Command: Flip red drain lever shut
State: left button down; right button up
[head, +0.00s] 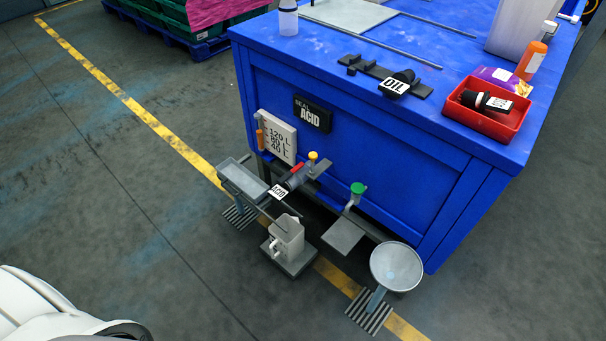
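Neither of my grippers shows in the head view.
Below the fitting are a grey tray (243,180) and a grey container (287,238). To the right are a green-knobbed tap (358,188) and a round grey bowl (397,266) on a stand. A red bin (487,120) sits on the blue bench (360,150). The left floor is clear.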

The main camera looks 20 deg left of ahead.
aim_at(283, 179)
jog(key=j+z, duration=0.1)
jog(key=z, duration=0.2)
jog(key=j+z, duration=0.15)
jog(key=z, duration=0.15)
jog(key=j+z, duration=0.2)
jog(key=j, duration=0.5)
jog(key=j+z, duration=0.25)
jog(key=j, duration=0.45)
jog(key=j+z, duration=0.2)
jog(key=j, duration=0.5)
jog(key=k, duration=0.05)
